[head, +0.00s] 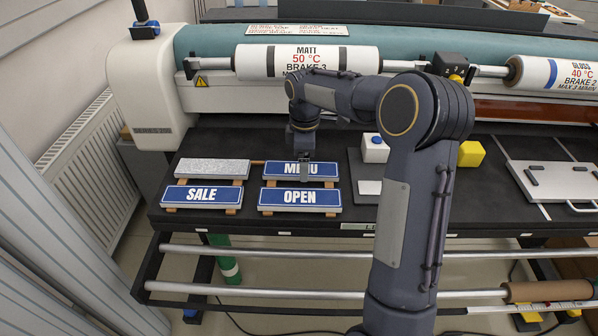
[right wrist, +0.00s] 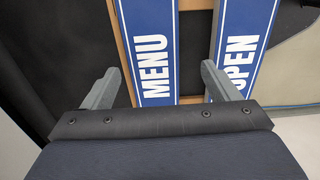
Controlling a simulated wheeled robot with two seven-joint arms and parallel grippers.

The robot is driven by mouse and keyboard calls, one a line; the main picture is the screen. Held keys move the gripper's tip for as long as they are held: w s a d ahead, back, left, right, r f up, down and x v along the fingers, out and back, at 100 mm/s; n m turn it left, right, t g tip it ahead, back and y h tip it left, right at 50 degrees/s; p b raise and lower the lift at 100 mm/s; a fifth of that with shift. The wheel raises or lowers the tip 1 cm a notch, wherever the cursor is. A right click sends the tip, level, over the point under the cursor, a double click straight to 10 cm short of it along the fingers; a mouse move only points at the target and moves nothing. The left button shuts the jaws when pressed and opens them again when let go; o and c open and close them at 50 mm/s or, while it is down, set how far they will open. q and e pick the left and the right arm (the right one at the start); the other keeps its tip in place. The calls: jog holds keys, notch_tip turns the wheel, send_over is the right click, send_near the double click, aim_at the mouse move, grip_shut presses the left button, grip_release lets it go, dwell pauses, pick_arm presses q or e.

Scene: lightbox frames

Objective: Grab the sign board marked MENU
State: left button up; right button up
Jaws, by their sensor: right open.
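The blue MENU board (head: 280,170) lies flat on wooden strips on the black table, behind the blue OPEN board (head: 280,197). My right gripper (head: 304,178) is over the MENU board and partly covers its lettering. In the right wrist view the gripper (right wrist: 160,67) is open, with the MENU board (right wrist: 150,45) running between its fingers. I cannot tell the fingers' height above the boards. My left gripper is not in view.
The SALE board (head: 190,194) and a speckled grey board (head: 212,168) lie to the left. A white block (head: 374,148) and a yellow block (head: 471,154) are to the right. The laminator's MATT roll (head: 300,60) spans behind. A silver handled plate (head: 555,181) lies farther right.

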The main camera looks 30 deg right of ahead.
jog(key=shift+s+d+f, duration=0.1)
jog(key=shift+d+f, duration=0.2)
jog(key=shift+f, duration=0.3)
jog(key=shift+s+d+f, duration=0.1)
jog(key=shift+d+f, duration=0.15)
jog(key=shift+f, duration=0.35)
jog(key=shift+w+f, duration=0.1)
jog(key=shift+f, duration=0.05)
jog(key=shift+w, duration=0.15)
jog(key=c, duration=0.4)
jog(key=shift+d, duration=0.2)
jog(key=c, duration=0.7)
jog(key=shift+s, duration=0.2)
